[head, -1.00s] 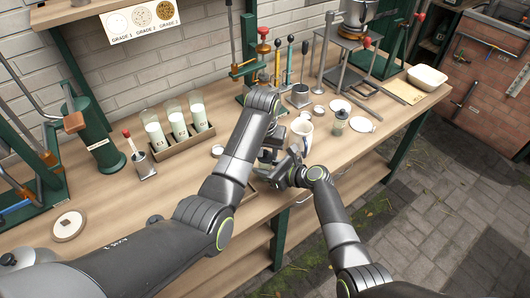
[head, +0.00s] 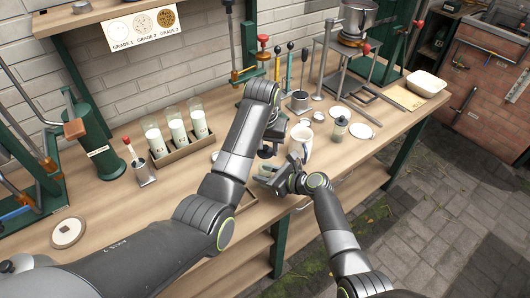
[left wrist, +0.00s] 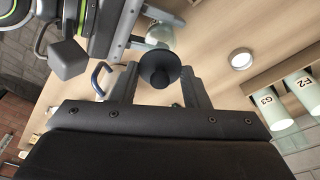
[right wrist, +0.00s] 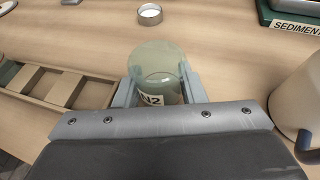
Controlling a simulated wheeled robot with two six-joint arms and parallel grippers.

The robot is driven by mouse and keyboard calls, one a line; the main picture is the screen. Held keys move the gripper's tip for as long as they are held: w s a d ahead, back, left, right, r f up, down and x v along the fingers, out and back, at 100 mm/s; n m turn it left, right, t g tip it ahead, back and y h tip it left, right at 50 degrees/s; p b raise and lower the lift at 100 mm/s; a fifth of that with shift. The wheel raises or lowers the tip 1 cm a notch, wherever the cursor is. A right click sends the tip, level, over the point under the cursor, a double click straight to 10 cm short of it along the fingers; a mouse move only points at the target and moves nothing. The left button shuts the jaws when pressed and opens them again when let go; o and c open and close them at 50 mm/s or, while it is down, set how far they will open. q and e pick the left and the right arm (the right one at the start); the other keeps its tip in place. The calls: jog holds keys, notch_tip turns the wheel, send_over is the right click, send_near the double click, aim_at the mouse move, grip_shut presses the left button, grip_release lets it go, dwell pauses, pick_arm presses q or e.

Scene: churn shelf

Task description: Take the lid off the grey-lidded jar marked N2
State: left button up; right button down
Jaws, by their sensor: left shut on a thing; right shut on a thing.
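The jar marked N2 (right wrist: 152,88) is clear greenish glass with its label facing my right wrist camera. My right gripper (right wrist: 158,90) is shut around its sides. No lid shows on its top in that view. My left gripper (left wrist: 158,90) is shut on a dark round lid with a knob (left wrist: 158,68). In the left wrist view the glass jar (left wrist: 164,36) shows beyond the lid, apart from it. In the head view, my left gripper (head: 269,148) is above my right gripper (head: 272,176), and the arms hide much of the jar and lid.
A wooden rack (head: 184,156) of several labelled jars stands left on the bench. A white mug (head: 300,143) and a small lidded jar (head: 339,128) stand close right of the grippers. A shallow metal-rimmed dish (right wrist: 150,13) lies near the held jar.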

jog(key=c, duration=0.8)
grip_release()
jog(key=shift+c, duration=0.2)
